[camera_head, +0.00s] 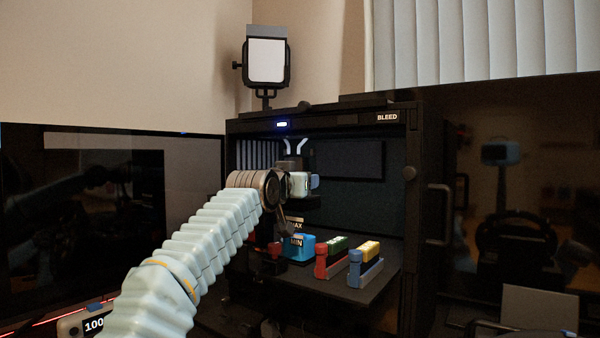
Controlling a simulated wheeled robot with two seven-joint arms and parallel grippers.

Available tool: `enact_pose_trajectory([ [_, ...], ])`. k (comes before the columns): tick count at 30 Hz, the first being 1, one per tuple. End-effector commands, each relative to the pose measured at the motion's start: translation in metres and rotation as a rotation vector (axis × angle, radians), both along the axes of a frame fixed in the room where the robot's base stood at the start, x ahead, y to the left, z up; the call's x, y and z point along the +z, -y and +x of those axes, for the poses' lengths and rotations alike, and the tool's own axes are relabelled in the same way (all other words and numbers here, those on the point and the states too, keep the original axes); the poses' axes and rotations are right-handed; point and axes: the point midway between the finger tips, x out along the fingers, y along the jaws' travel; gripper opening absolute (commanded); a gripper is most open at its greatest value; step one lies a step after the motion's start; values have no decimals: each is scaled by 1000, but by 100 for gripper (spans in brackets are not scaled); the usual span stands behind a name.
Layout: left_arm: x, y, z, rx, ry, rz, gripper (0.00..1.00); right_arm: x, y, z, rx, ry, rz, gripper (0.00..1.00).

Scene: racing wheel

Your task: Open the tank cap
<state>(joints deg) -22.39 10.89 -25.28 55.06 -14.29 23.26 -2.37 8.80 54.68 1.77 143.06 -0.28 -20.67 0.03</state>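A black cabinet (412,210) marked BLEED stands open at the centre. Inside it, MAX and MIN labels (297,240) show just below my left gripper, in front of or on a blue block-shaped part; I cannot tell which. They seem to belong to the tank, whose outline is dark and partly covered. I cannot make out the tank cap. My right gripper is not in view.
Clamp-like blocks, one red and green (331,258) and one blue and yellow (365,262), stand on the cabinet shelf right of the labels. A lamp (267,60) stands on top. Dark glossy panels flank the cabinet. The shelf's right front is clear.

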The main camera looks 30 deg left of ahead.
Motion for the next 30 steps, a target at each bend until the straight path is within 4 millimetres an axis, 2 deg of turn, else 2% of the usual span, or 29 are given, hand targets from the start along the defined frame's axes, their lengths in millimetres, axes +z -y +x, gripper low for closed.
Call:
enact_pose_trajectory([
  [8,-1,0,2,-1,0,-1,55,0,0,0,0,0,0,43],
  [19,0,0,2,-1,0,-1,0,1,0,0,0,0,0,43],
  [26,-1,-1,1,-1,0,-2,0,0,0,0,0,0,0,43],
  [30,-1,-8,-10,-8,0,-3,0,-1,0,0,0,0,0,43],
])
